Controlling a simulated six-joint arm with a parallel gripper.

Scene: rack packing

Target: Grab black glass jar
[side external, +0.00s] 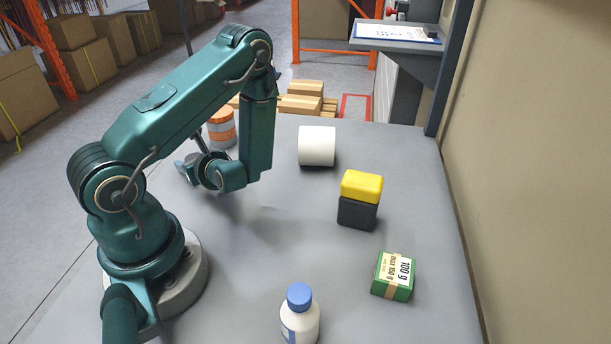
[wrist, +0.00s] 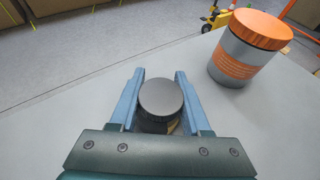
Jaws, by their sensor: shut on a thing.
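The black glass jar (wrist: 161,98) is between the two blue fingers of my gripper (wrist: 160,82) in the wrist view, with its round dark lid facing up. My gripper is shut on the jar, one finger on each side. In the side external view my gripper (side external: 188,170) is low over the far left part of the table, and the jar is hidden there behind my arm. I cannot tell whether the jar touches the table.
A grey jar with an orange lid (wrist: 240,65) stands right of my gripper. On the table (side external: 270,270) are a white roll (side external: 317,146), a yellow-topped black container (side external: 359,200), a green box (side external: 393,276) and a blue-capped white bottle (side external: 299,318). The table's middle is clear.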

